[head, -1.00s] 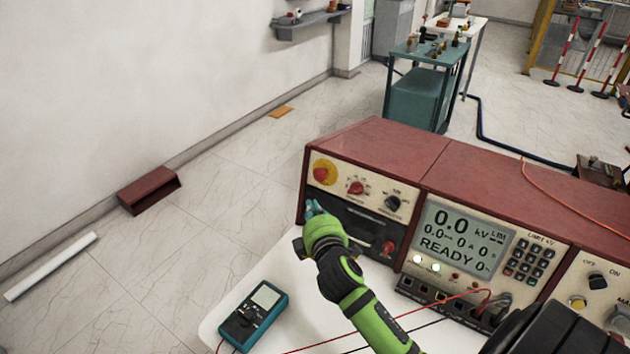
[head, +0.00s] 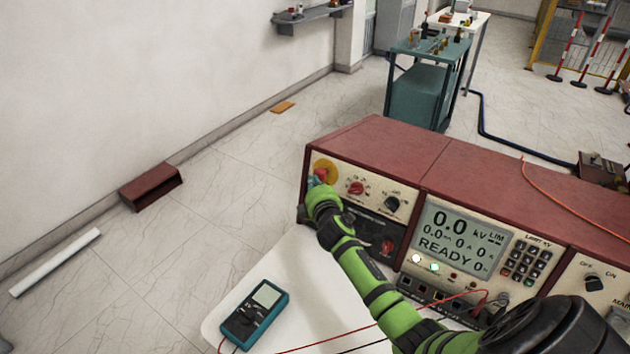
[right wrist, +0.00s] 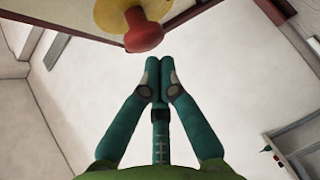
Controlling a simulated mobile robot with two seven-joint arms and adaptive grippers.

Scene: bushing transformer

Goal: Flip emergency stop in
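The emergency stop is a red mushroom button on a yellow round plate (head: 326,169), at the upper left of the red console's front panel (head: 370,195). In the right wrist view the red button (right wrist: 143,30) stands out from its yellow plate, just beyond and left of the fingertips. My right gripper (head: 317,183) is right in front of the button and partly hides it. In the right wrist view its teal fingers (right wrist: 160,65) are closed together with nothing between them. I cannot tell whether they touch the button. My left gripper is not in view.
The console's display (head: 458,238) reads READY. A white table (head: 310,270) holds the console, a teal multimeter (head: 255,313) and red and black leads. A teal cart (head: 425,90) stands behind. Open floor lies to the left.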

